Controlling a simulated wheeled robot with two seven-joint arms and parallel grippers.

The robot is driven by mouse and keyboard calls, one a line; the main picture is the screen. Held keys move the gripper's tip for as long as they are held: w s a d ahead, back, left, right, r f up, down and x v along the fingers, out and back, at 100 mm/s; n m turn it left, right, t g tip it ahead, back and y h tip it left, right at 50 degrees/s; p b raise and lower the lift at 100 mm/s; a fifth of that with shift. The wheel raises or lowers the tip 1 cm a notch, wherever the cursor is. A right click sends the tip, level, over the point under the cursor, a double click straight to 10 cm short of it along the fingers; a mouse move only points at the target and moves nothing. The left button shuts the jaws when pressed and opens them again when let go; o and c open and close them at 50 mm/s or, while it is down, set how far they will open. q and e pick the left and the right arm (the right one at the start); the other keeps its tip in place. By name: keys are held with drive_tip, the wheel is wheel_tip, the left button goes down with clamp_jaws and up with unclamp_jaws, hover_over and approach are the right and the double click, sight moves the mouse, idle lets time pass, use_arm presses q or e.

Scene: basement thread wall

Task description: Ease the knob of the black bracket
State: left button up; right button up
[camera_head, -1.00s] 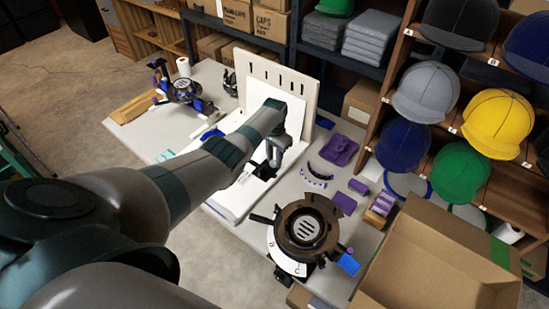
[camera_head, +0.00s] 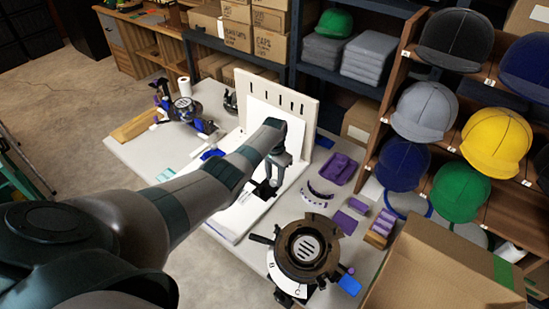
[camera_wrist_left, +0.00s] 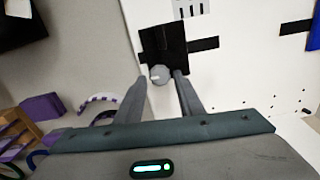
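The black bracket (camera_wrist_left: 163,48) is a dark plate on a white board, with a round grey knob (camera_wrist_left: 160,75) at its near edge in the left wrist view. In the head view the bracket (camera_head: 263,190) lies low by the upright white panel, partly behind my gripper. My left gripper (camera_wrist_left: 161,78) is open, with one finger on each side of the knob and small gaps seeming to show beside it. In the head view the left gripper (camera_head: 272,180) points down at the bracket. My right gripper is not in view.
A slotted white panel (camera_head: 308,95) stands behind the bracket. A round dark cap press (camera_head: 306,248) stands at the front right, near purple pieces (camera_head: 340,168) and an open cardboard box (camera_head: 450,270). Another device (camera_head: 183,110) stands at the far left. Cap shelves are on the right.

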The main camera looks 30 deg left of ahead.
sight(275, 181)
use_arm(q)
drive_tip(key=shift+r, duration=0.75)
wheel_tip(275, 181, up, 16)
drive_tip(key=b, duration=0.1)
drive_tip(key=shift+f+b, duration=0.25)
drive_tip(key=shift+b, duration=0.05)
